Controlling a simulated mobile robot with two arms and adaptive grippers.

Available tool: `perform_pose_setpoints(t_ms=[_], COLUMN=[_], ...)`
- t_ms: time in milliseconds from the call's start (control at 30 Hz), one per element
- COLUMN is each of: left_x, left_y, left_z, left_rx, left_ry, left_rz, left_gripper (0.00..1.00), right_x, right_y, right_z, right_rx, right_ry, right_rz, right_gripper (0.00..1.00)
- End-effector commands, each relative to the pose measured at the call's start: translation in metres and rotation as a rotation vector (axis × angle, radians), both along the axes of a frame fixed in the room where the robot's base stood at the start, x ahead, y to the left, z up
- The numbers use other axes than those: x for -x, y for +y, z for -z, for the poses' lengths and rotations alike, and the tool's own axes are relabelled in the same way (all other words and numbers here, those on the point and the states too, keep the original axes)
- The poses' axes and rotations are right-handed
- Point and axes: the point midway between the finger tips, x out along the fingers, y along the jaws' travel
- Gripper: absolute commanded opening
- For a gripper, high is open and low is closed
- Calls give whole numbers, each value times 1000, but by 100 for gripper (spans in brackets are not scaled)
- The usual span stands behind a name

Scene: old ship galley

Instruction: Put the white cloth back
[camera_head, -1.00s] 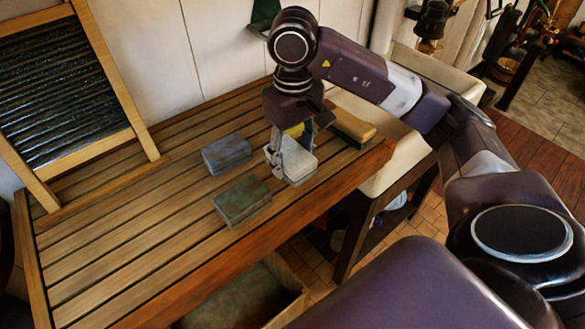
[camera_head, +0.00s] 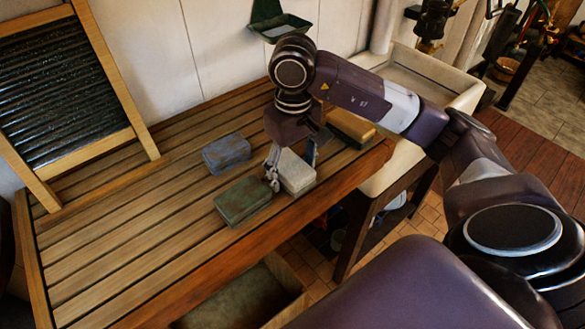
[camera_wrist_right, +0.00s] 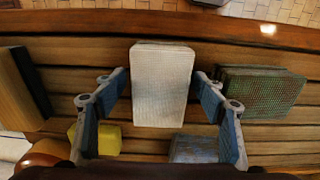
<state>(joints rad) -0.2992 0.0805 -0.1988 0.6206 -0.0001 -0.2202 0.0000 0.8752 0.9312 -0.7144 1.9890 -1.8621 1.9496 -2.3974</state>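The white cloth (camera_head: 297,172) is a folded, block-shaped pad lying on the slatted wooden counter, near its front edge. It also shows in the right wrist view (camera_wrist_right: 163,85), upper middle. My right gripper (camera_head: 292,166) is over it, pointing down, with one finger on each side. In the wrist view my right gripper (camera_wrist_right: 160,92) is open, with a gap between each finger and the cloth. My left gripper is not in view.
A green pad (camera_head: 243,200) lies close left of the white cloth, a blue pad (camera_head: 226,154) behind. A brush (camera_head: 351,128) lies right. A yellow block (camera_wrist_right: 108,138) is beside the left finger in the wrist view. A washboard (camera_head: 65,90) stands left; the counter's left half is clear.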

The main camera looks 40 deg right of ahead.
Motion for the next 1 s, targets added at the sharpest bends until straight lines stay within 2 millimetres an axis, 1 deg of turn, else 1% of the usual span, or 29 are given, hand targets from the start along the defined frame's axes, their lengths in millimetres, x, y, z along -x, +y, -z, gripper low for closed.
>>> perform_pose_setpoints(t_ms=[233,333,367,467,533,600,1000], left_x=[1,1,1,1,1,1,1], left_y=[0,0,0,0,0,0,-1], left_z=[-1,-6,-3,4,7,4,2], left_rx=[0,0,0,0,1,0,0], left_ry=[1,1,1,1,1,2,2], left_rz=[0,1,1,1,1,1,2], left_gripper=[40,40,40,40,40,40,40], right_x=[0,0,0,-2,-1,-1,0], right_y=[0,0,0,1,0,0,0], right_z=[-1,-5,-6,-18,-30,-41,-96], right_rx=[0,-1,-1,-1,-1,2,1], right_ry=[0,1,-1,-6,-7,-6,-5], right_rz=[0,0,0,1,0,0,2], right_gripper=[64,64,64,64,64,64,64])
